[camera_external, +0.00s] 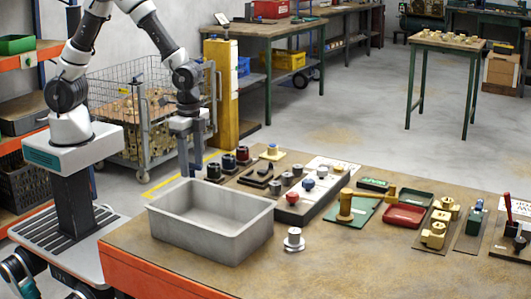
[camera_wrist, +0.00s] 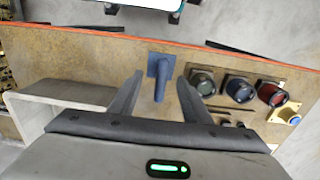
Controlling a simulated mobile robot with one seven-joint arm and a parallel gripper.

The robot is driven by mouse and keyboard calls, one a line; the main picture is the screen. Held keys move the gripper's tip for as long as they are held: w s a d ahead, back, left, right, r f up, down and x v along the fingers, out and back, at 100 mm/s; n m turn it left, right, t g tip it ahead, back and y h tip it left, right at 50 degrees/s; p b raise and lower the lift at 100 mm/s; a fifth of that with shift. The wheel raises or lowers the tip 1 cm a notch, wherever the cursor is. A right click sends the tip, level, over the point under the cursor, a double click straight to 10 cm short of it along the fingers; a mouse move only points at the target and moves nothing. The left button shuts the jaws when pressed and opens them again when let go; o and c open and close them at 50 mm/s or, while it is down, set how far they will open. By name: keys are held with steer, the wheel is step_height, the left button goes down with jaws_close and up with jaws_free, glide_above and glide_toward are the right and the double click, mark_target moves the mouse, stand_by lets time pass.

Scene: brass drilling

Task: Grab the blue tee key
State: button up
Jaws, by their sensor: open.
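The blue tee key (camera_wrist: 160,72) shows in the wrist view as a blue piece with a wider head and a stem, near the table's edge. My gripper (camera_wrist: 160,88) is open, with one finger on each side of the key in that picture. I cannot tell how far above it the fingers are. In the external view my gripper (camera_external: 187,172) points down behind the grey bin, by the far edge of the table. The key is not visible there, probably hidden by the bin or the gripper.
The grey bin (camera_external: 210,238) stands close in front of my gripper. Round dark, blue and red-topped pieces (camera_wrist: 240,90) stand in a row right of the key. Further right on the table (camera_external: 350,255) are several blocks, trays and tools. A wire cage (camera_external: 130,110) stands behind.

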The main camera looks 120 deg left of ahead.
mark_target(192, 168)
step_height(192, 168, down, 4)
steer(key=shift+s+f, duration=0.1)
steer(key=shift+f, duration=0.15)
steer(key=shift+c, duration=0.5)
jaws_close()
